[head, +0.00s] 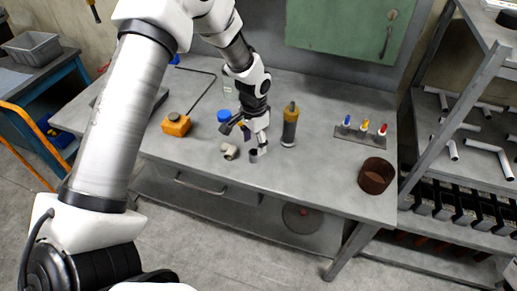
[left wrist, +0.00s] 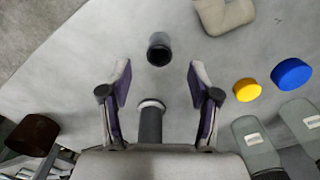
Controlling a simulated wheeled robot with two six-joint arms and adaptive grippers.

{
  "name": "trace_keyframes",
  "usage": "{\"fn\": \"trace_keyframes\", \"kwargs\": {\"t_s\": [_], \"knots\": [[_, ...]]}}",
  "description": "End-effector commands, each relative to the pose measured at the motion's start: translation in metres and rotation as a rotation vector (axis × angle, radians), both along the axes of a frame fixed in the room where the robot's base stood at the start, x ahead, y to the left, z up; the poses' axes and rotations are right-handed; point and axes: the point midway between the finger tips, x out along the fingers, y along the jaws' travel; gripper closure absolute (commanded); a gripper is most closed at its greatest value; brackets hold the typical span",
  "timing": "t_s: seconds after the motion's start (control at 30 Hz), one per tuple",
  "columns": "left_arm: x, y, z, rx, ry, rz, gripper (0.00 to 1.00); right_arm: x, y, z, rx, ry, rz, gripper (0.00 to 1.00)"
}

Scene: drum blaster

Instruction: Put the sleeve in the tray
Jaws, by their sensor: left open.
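A small dark grey sleeve (head: 253,156) stands on the workbench near its front edge. In the left wrist view the sleeve (left wrist: 159,50) shows its dark open end, just beyond the fingertips and roughly centred between them. My left gripper (head: 247,139) is open above the bench, close to the sleeve and apart from it. Its two fingers also show spread and empty at the tips in the left wrist view (left wrist: 160,76). A grey tray (head: 33,46) stands on a blue side table at the far left. My right gripper is out of view.
A beige elbow fitting (head: 229,151) lies left of the sleeve. A blue cap (head: 223,116), an orange box (head: 176,125) and a dark bottle (head: 289,127) stand nearby. A brown can (head: 376,176) and a peg strip (head: 361,138) are at right.

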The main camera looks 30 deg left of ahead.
Motion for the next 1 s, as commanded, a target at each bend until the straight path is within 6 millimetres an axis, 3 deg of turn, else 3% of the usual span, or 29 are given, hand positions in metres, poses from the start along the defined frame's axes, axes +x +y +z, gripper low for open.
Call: {"fn": "trace_keyframes", "kwargs": {"t_s": [0.3,0.53,0.7,1.0], "knots": [[0.001,0.0,-0.05,0.001,0.003,-0.001,0.38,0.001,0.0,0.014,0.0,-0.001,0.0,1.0],[0.001,0.0,-0.054,0.001,-0.001,-0.001,0.38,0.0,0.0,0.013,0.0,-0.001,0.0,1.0],[0.001,0.0,-0.054,0.001,0.0,0.0,0.98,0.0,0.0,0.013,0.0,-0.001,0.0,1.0],[0.001,0.0,-0.054,0.0,0.0,0.0,1.0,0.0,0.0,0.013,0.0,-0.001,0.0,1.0]]}}
